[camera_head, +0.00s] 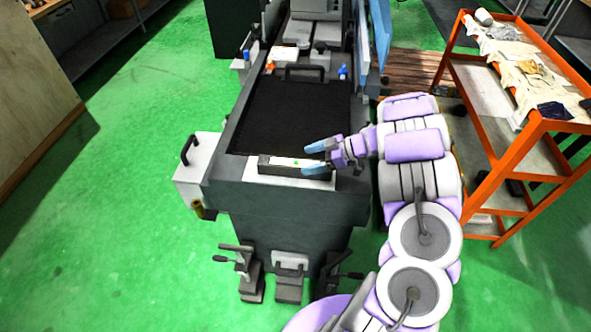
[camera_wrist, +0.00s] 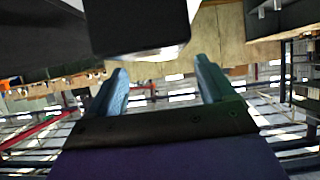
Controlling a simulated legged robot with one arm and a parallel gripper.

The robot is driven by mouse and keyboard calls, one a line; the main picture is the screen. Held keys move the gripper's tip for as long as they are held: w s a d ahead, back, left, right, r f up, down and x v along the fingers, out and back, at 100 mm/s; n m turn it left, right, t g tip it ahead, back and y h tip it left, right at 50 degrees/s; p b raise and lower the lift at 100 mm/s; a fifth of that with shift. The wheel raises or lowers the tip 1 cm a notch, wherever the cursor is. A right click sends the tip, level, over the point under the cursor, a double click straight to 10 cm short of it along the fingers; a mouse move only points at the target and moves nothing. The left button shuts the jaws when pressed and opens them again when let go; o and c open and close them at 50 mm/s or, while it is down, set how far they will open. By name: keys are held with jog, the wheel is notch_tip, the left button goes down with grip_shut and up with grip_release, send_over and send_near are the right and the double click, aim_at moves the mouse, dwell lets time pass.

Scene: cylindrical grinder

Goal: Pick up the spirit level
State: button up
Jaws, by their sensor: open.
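The spirit level (camera_head: 278,164) is a dark bar with a pale top strip and a small green spot. It lies across the near end of the grinder (camera_head: 290,201). My gripper (camera_head: 316,158) is at the level's right end, coming from the right. Its two pale blue fingers are apart, one beyond the level's end and one over its near side; whether they touch it I cannot tell. In the wrist view both fingers (camera_wrist: 160,88) are spread, with nothing gripped. A dark block with a pale edge there (camera_wrist: 140,25) appears to be the level's end.
A dark recessed bed (camera_head: 295,115) lies behind the level. A black handle on a grey box (camera_head: 196,160) sticks out at left. An orange shelf cart (camera_head: 515,140) with cloths stands close to my arm at right. Green floor is open at left.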

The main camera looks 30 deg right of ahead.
aim_at(297, 163)
jog(key=shift+b+x, duration=1)
jog(key=shift+x, duration=2.1)
jog(key=shift+r, duration=0.1)
grip_shut()
